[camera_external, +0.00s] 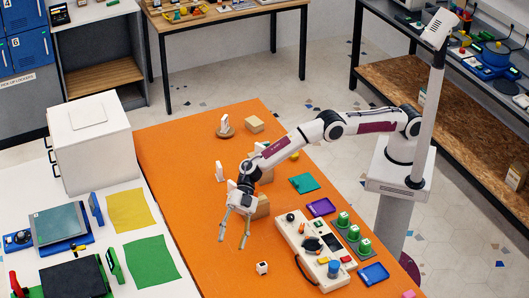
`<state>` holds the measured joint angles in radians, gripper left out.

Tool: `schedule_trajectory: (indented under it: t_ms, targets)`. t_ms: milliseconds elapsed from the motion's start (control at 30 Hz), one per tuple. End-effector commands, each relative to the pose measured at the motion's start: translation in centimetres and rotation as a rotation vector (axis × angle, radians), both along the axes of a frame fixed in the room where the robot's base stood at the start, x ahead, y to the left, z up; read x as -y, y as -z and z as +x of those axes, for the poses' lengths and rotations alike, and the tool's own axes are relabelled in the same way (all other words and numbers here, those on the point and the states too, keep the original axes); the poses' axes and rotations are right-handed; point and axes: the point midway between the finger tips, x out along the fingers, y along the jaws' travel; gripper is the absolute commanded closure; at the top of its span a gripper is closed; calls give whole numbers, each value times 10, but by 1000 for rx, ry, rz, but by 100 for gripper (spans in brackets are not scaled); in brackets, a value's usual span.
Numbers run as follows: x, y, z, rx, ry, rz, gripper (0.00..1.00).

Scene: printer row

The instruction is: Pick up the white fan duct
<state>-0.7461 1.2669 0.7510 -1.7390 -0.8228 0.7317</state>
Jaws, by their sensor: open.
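A small white piece with a dark spot (262,268) lies on the orange table (180,150), a little right of and nearer the camera than my gripper. Another white upright piece (219,172) stands on the table behind my gripper, and a white piece on a round wooden base (225,125) stands farther back. I cannot tell for sure which is the white fan duct. My gripper (232,243) is open and points down over the table, with nothing visible between its fingers. It appears apart from all of these pieces.
A pale control panel (312,250) with knobs and a handle lies right of my gripper. Tan blocks (254,123) stand farther back. Green (304,182), purple (321,207) and blue (373,274) trays lie at right. The orange surface left of my gripper is clear.

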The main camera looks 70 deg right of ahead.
Motion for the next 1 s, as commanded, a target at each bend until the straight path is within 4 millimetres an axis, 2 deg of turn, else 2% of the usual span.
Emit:
schedule_trajectory:
  t_ms: [233, 500, 1000]
  targets:
    - [9, -21, -47, -28, -224, -46, 53]
    - [31, -18, -86, -140, -348, -127, 53]
    - [32, -17, -89, -176, -343, -134, 53]
